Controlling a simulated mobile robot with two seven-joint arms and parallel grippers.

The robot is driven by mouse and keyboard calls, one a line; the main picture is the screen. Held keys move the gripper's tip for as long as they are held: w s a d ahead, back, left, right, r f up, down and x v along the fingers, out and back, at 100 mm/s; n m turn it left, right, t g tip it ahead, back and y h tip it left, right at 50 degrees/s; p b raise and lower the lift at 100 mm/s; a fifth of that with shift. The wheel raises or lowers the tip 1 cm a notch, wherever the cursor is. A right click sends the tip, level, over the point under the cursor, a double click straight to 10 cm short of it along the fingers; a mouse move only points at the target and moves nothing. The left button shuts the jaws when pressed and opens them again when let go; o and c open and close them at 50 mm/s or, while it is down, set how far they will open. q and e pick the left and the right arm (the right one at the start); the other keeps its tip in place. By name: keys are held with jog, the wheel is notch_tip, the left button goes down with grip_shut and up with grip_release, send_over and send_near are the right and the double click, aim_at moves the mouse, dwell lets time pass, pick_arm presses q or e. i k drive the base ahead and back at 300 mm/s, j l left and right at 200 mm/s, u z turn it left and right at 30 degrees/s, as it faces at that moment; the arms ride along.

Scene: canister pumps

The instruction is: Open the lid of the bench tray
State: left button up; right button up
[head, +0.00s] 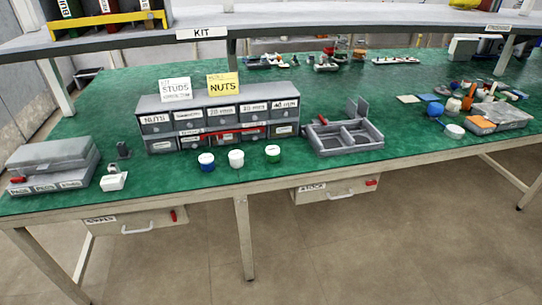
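A grey tray (52,180) sits at the far left of the green bench top. Its front carries several white labels and a small red part at the left corner. A grey lid (50,153) lies over the top of the tray, so its inside is hidden. A second grey tray (344,148) with open compartments stands right of the middle, with an upright piece at its back. I cannot tell from the labels which one is called the bench tray. Neither of my grippers is in the head view.
A grey drawer cabinet (219,106) with STUDS and NUTS cards stands between the trays. Three small round containers (236,158) stand before it. Loose parts crowd the right. A shelf (300,30) spans above; drawers (335,190) hang below.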

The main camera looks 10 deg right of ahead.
aim_at(23, 151)
jog(key=j, duration=0.45)
jog(key=i+j+u, duration=0.15)
jog(key=j, duration=0.8)
jog(key=i+j+u, duration=0.1)
jog(key=j, duration=0.35)
jog(key=i+j+u, duration=0.1)
jog(key=j, duration=0.35)
jog(key=i+j, duration=0.1)
jog(key=j, duration=0.35)
